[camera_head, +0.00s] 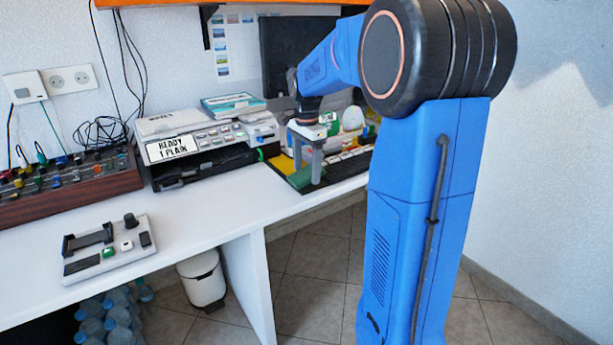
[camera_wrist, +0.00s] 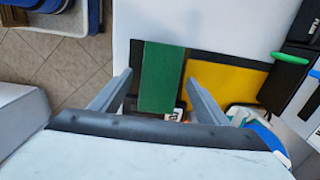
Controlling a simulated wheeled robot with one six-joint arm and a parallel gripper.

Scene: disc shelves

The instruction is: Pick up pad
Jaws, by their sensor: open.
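A flat green pad (camera_wrist: 161,75) lies on the desk in the middle of the wrist view, partly over a black surface. A flat yellow piece (camera_wrist: 226,84) lies to its right. In the head view the green pad (camera_head: 300,179) shows at the desk's right part, partly behind the fingers. My gripper (camera_wrist: 159,77) is open with no object held. Its fingers point down over the green pad, one to each side in the wrist view. In the head view my gripper (camera_head: 309,172) is above the desk; I cannot tell whether it touches the pad.
A printer-like machine (camera_head: 205,135) stands left of my gripper. A keyboard (camera_head: 345,157) and a white rounded object (camera_head: 353,118) are close on the right. A small control box (camera_head: 110,247) sits at the front left. The desk (camera_head: 225,203) is bare between them.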

